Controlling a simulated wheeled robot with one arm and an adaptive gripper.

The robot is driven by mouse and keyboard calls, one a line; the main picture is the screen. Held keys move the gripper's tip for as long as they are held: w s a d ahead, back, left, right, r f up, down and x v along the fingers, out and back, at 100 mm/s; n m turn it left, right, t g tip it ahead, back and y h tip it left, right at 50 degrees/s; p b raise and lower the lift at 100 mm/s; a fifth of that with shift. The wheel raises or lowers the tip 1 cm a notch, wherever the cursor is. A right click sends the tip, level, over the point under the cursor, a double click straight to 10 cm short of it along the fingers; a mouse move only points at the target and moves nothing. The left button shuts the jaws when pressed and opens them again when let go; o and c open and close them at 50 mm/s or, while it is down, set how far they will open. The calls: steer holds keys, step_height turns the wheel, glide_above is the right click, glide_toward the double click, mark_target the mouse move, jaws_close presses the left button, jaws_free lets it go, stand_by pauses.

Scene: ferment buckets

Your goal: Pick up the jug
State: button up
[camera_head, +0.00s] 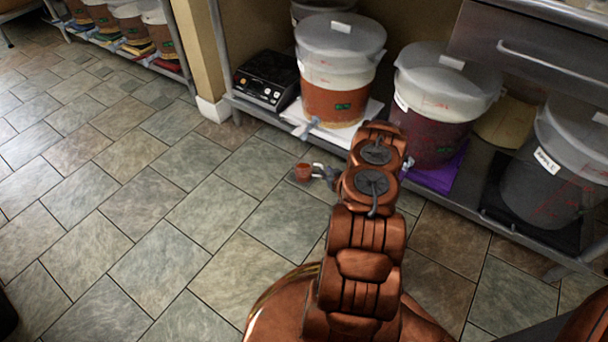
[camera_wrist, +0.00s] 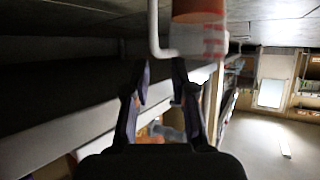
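The jug (camera_head: 303,171) shows in the head view as a small orange vessel just left of my gripper (camera_head: 323,174). Whether it rests on something there I cannot tell. In the wrist view, which appears upside down, the jug (camera_wrist: 200,38) is at the top, cut off by the edge. It has orange contents, a clear part with red markings and a pale handle (camera_wrist: 153,28). My gripper (camera_wrist: 160,78) is open, its two dark fingers apart. The handle lies just beyond the fingertips, roughly in line with the gap. I see no contact.
A metal shelf (camera_head: 232,100) on the right holds lidded buckets, one orange (camera_head: 335,105) with a spigot (camera_head: 308,128) and one dark purple (camera_head: 432,140). The tiled floor (camera_head: 130,220) at left is clear.

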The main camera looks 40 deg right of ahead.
steer(key=shift+t, duration=0.3)
steer(key=f, duration=0.1)
steer(key=s+f, duration=0.1)
steer(key=f+b, duration=0.1)
steer(key=f, duration=0.1)
steer(key=shift+s, duration=0.25)
steer(key=shift+w+f, duration=0.1)
steer(key=shift+f, duration=0.05)
steer(key=shift+b+x, duration=0.5)
steer(key=shift+x, duration=0.35)
steer(key=shift+r+b+x, duration=0.15)
steer(key=shift+b+x, duration=0.65)
steer(key=shift+x, duration=0.65)
steer(key=shift+r+b+x, duration=0.15)
steer(key=shift+b+x, duration=0.65)
steer(key=shift+x, duration=0.6)
steer(key=shift+w+d, duration=0.1)
steer(key=shift+d, duration=0.1)
jaws_close()
steer(key=shift+r, duration=0.1)
